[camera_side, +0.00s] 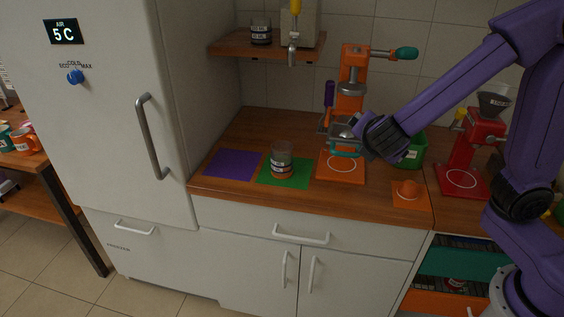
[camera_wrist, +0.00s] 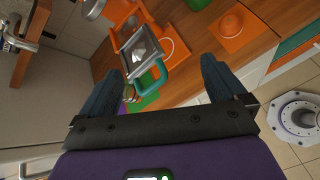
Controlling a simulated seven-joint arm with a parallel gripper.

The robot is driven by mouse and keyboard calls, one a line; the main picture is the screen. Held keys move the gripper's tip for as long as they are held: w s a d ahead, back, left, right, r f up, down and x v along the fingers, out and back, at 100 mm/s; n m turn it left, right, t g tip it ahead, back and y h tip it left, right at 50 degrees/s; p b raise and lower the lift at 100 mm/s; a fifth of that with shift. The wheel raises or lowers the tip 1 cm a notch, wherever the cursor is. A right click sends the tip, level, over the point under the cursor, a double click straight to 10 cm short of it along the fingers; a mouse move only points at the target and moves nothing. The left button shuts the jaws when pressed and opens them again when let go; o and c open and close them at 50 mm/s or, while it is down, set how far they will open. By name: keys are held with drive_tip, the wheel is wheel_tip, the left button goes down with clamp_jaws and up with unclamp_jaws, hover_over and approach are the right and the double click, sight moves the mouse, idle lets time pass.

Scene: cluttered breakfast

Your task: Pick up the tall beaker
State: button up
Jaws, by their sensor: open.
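A clear glass beaker (camera_side: 281,159) with a dark label stands upright on the green mat (camera_side: 300,177) in the side view. A second labelled beaker (camera_side: 261,32) stands on the wooden wall shelf. My gripper (camera_side: 349,128) is open, with its tips close to the orange machine, to the right of and above the beaker on the mat. In the wrist view my gripper (camera_wrist: 163,68) has its two dark fingers spread apart with nothing clearly held. The teal handle (camera_wrist: 149,82) shows between them.
The orange machine (camera_side: 350,97) with a grey metal part stands right of the green mat. A purple mat (camera_side: 233,164) lies left, by the white fridge (camera_side: 110,100). An orange domed piece (camera_side: 407,188), a green bin (camera_side: 412,152) and a red machine (camera_side: 470,150) are right.

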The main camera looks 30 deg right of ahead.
drive_tip(key=w+a+n+t+y, duration=0.2)
drive_tip(key=w+a+n+t, duration=0.7)
drive_tip(key=w+a+n, duration=0.25)
approach(284, 165)
drive_tip(key=shift+m+h, duration=0.25)
drive_tip(key=shift+h, duration=0.05)
drive_tip(key=x, duration=1.2)
drive_tip(key=shift+w+f, duration=0.15)
drive_tip(key=shift+w, duration=0.25)
drive_tip(key=c, duration=1.2)
drive_tip(key=shift+r, duration=5.05)
